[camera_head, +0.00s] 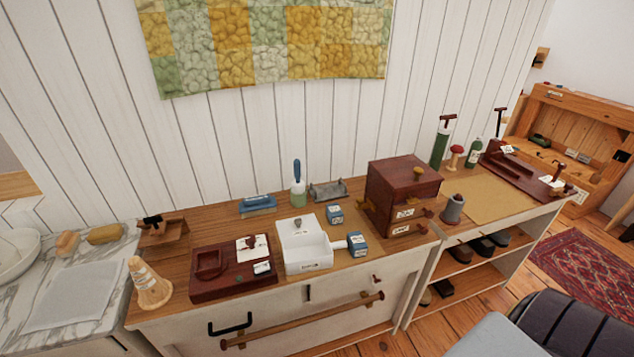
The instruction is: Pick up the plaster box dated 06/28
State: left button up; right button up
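Two small blue boxes with white labels stand on the wooden counter. One blue box (335,214) is farther back, to the right of the white open tray (303,255). The other blue box (357,244) is nearer the front edge, also right of the tray. A longer blue item (258,205) lies farther back on the left. The print on all of them is too small to read, so I cannot tell which bears 06/28. Neither of my grippers is in view.
A dark red wooden tray (215,284) sits left of the white tray. A red-brown drawer cabinet (403,185) stands close on the right. A blue-handled brush (298,185) and a grey metal item (328,190) are behind. A wooden cone (150,285) stands at the left end.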

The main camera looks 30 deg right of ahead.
aim_at(358, 246)
jog(key=z, duration=1.35)
